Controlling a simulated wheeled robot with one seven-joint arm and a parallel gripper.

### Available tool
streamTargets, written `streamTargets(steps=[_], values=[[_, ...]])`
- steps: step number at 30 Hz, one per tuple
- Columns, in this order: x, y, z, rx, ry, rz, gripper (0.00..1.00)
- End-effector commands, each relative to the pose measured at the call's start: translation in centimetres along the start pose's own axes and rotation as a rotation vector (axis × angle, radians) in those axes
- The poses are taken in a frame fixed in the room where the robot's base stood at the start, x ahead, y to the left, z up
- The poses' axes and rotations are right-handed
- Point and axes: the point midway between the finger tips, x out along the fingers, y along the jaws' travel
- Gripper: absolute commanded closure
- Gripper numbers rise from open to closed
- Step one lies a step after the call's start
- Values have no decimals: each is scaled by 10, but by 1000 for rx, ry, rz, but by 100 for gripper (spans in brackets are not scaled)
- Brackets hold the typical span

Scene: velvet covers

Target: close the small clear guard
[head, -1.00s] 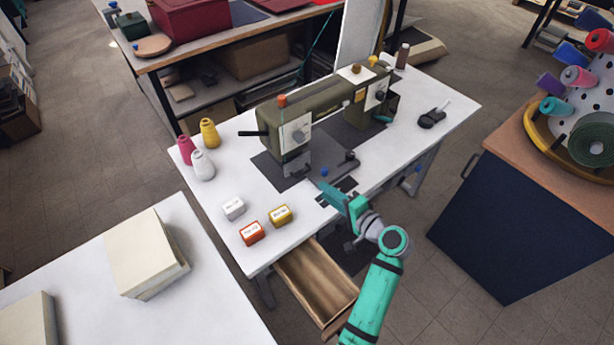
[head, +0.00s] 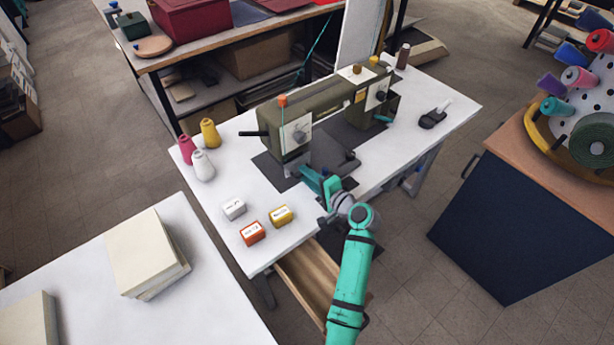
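An olive sewing machine (head: 325,110) stands on the white table (head: 445,92). My gripper (head: 308,176) is at the front of the machine, low beside its needle end at the left. The fingers look close to the machine's base, but whether they touch anything is too small to tell. Whether the fingers are open or shut does not show.
Three small boxes, white (head: 234,209), orange (head: 252,233) and yellow (head: 281,216), sit left of my arm. Thread cones (head: 203,165) stand at the table's left. An open wooden drawer (head: 306,279) juts out under the front edge, partly behind my arm. A black item (head: 433,119) lies at the right.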

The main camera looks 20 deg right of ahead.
Motion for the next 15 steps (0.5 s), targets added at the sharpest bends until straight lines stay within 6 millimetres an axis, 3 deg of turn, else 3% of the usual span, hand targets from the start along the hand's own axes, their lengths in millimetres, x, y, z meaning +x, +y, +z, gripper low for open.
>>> streamTargets(steps=[10, 13, 15], values=[[4, 0, 0, -1, 0, 0, 74], [4, 0, 0, -1, 0, 0, 98], [4, 0, 0, -1, 0, 0, 100]])
